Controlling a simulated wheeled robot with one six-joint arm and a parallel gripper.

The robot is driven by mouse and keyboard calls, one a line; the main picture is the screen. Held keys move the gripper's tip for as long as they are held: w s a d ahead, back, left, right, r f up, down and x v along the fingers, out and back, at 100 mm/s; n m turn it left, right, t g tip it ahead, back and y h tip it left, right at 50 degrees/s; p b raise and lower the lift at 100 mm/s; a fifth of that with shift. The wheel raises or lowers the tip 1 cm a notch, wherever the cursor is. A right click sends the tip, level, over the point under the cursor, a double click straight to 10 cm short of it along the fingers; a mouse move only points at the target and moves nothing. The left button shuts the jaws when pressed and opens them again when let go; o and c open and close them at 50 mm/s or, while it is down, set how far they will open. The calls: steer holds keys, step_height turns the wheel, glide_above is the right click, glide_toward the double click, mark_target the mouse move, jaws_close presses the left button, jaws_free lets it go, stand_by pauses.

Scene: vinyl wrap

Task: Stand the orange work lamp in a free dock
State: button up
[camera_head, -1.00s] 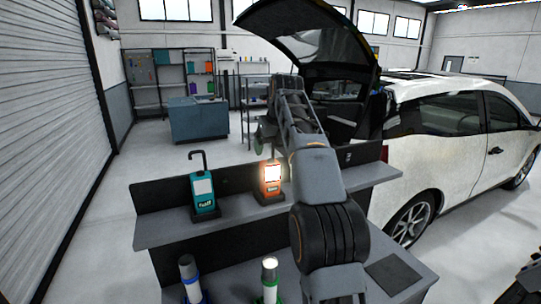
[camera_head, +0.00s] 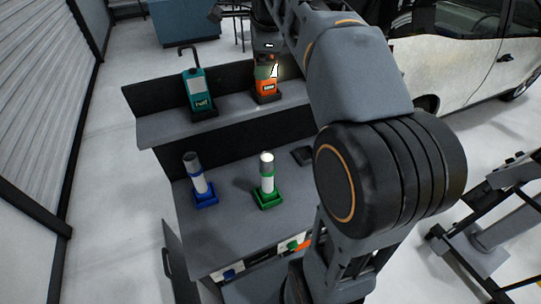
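The orange work lamp (camera_head: 267,89) stands upright on the raised shelf, in a dark base. My gripper (camera_head: 266,58) is at its upper part, coming from above and behind. A small black dock (camera_head: 303,156) lies on the lower worktop, looks empty, and is partly hidden by my arm. A blue dock (camera_head: 205,201) and a green dock (camera_head: 269,201) each hold an upright torch-like lamp.
A teal lamp (camera_head: 198,90) with a hook stands in a base left of the orange lamp. The raised shelf (camera_head: 160,130) has a dark back panel. Below the worktop (camera_head: 225,235), an open compartment holds small coloured items. A white car (camera_head: 460,60) stands at the right.

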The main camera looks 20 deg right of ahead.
steer(key=s+a+f+n, duration=0.2)
steer(key=s+f+n, duration=0.6)
steer(key=f+n, duration=0.1)
steer(key=s+a+f+n, duration=0.3)
steer(key=s+f+n, duration=0.6)
steer(key=n, duration=0.3)
steer(key=shift+s+a+f, duration=0.15)
steer(key=shift+a+f, duration=0.2)
steer(key=shift+f, duration=0.2)
steer(key=shift+f, duration=0.1)
step_height(320, 180, down, 3)
steer(key=b, duration=0.3)
steer(key=shift+f, duration=0.2)
steer(key=shift+c, duration=0.3)
